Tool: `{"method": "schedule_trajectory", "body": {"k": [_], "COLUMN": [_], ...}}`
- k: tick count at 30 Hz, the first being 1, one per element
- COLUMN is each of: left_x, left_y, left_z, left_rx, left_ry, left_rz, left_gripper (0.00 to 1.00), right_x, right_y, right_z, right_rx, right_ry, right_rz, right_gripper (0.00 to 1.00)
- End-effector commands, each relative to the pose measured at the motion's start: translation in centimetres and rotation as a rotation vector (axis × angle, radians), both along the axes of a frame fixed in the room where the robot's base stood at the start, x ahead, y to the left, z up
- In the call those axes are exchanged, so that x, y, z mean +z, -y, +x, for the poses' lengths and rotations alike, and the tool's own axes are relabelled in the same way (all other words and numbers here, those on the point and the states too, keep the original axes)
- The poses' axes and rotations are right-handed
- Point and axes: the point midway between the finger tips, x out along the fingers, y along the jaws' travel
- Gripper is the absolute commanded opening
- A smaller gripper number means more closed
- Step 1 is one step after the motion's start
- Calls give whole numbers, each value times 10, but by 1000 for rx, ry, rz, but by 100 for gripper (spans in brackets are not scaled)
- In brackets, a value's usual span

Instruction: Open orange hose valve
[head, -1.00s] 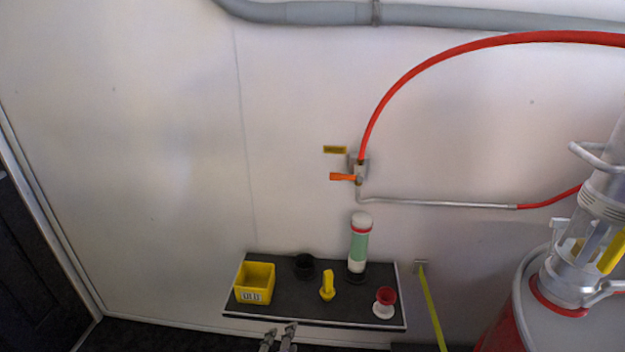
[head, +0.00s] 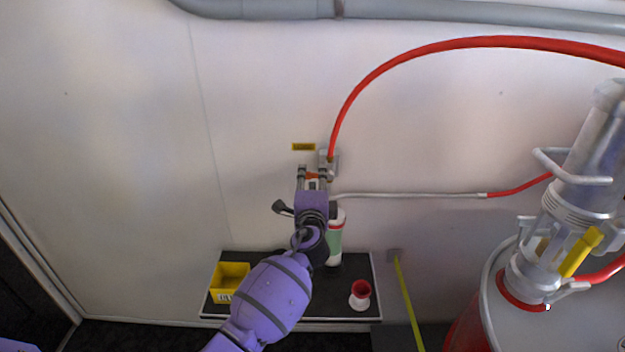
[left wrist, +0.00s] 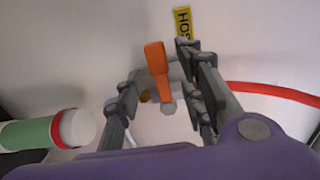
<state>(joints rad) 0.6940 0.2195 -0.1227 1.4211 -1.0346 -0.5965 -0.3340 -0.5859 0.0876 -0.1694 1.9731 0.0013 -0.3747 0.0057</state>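The orange hose valve handle (left wrist: 156,60) is a short orange lever on a metal fitting on the wall. In the head view, only a bit of the orange handle (head: 312,176) shows, behind my left gripper. My left gripper (head: 315,172) is at the valve, below the yellow label. In the left wrist view, the fingers of my left gripper (left wrist: 160,72) are apart, one on each side of the handle. A gap shows on both sides, so the fingers are not closed on it. My right gripper is not in view.
A red hose (head: 385,75) rises from the valve and a metal pipe (head: 420,195) runs right. Below, a dark shelf (head: 345,295) holds a yellow box (head: 230,278), a green-white cylinder (head: 335,240) and a red-white cup (head: 360,292). A red tank (head: 470,315) stands at right.

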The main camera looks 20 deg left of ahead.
Motion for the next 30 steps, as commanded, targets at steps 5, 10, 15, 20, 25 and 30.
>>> {"method": "schedule_trajectory", "body": {"k": [5,10,15,20,25,30], "left_x": [0,0,0,0,0,-1], "left_y": [-2,-2,-2,-1,-1,-1], "left_z": [6,6,6,6,6,6], "left_rx": [-1,-1,-1,-1,-1,-1], "left_ry": [0,0,0,0,0,1], "left_rz": [0,-1,-1,-1,-1,-8], "left_gripper": [36,36,15,0,0,0], "right_x": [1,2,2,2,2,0], "right_y": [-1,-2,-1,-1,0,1], "right_z": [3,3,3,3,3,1], "right_rx": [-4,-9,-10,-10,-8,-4], "right_ry": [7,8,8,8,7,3], "right_rz": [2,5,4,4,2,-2], "right_gripper": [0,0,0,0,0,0]}}
